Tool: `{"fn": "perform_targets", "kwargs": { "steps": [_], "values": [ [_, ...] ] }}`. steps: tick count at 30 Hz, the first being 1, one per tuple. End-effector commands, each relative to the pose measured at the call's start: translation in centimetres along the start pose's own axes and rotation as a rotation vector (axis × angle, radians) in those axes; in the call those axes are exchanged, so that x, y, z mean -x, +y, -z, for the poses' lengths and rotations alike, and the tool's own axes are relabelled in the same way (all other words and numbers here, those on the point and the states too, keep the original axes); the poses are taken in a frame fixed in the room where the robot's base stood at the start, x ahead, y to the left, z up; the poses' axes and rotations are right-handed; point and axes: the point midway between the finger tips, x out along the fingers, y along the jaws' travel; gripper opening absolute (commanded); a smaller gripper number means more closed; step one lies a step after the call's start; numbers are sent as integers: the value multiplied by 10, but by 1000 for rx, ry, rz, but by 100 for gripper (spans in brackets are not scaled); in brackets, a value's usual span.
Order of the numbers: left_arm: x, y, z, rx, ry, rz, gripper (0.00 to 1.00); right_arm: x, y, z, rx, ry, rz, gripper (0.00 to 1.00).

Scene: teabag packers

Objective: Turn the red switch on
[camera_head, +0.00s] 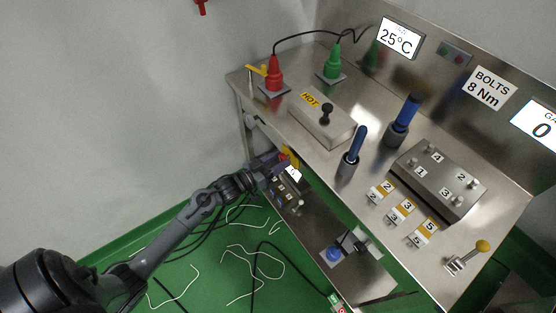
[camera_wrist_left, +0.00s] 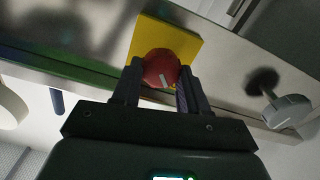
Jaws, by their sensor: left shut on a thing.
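The red switch (camera_wrist_left: 160,66) is a round red knob with a pale mark on its face. It sits on a square yellow plate (camera_wrist_left: 188,42) in the left wrist view. My left gripper (camera_wrist_left: 159,80) has one finger on each side of the knob and is shut on it. In the head view, my left gripper (camera_head: 281,162) is at the bench's front left, below the worktop. A bit of the yellow plate (camera_head: 290,153) shows there; the knob is hidden by my gripper. My right gripper is not in view.
A grey round knob (camera_wrist_left: 286,110) is to the right of the switch in the wrist view. The metal worktop (camera_head: 300,160) above holds a red plug (camera_head: 273,75), a green plug (camera_head: 333,64) and blue-handled tools (camera_head: 355,146). Loose wires lie on the green floor.

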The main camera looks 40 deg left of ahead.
Motion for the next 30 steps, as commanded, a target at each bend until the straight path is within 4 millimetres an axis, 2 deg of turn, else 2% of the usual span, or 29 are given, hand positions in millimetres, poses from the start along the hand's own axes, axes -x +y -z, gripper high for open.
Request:
{"fn": "perform_targets", "kwargs": {
  "steps": [12,30],
  "values": [
    [0,2,3,-338,-1,-2,13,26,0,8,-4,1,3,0],
    [0,4,0,-909,0,-2,13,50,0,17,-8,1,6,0]
  ]
}}
